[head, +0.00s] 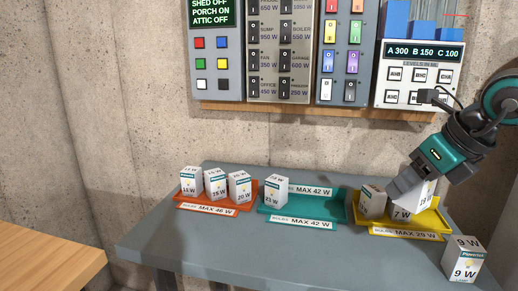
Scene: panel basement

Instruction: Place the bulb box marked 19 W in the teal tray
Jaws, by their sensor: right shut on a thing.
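My right gripper (410,189) reaches in from the right and is shut on a white bulb box (426,196) whose label seems to read 19 W. The box is over or in the yellow tray (436,221); I cannot tell whether it touches anything there. The teal tray (338,211), marked MAX 42 W, is in the middle of the grey table. A box that seems to read 23 W (277,193) stands at its left end, and the tray's middle and right are bare. My left gripper is not in view.
Two boxes, one marked 7 W (402,213), stand in the yellow tray. Three boxes (215,184) stand in the orange tray (207,207). A 9 W box (464,260) stands at the grey table's (300,255) front right. Wall panels (300,50) hang behind.

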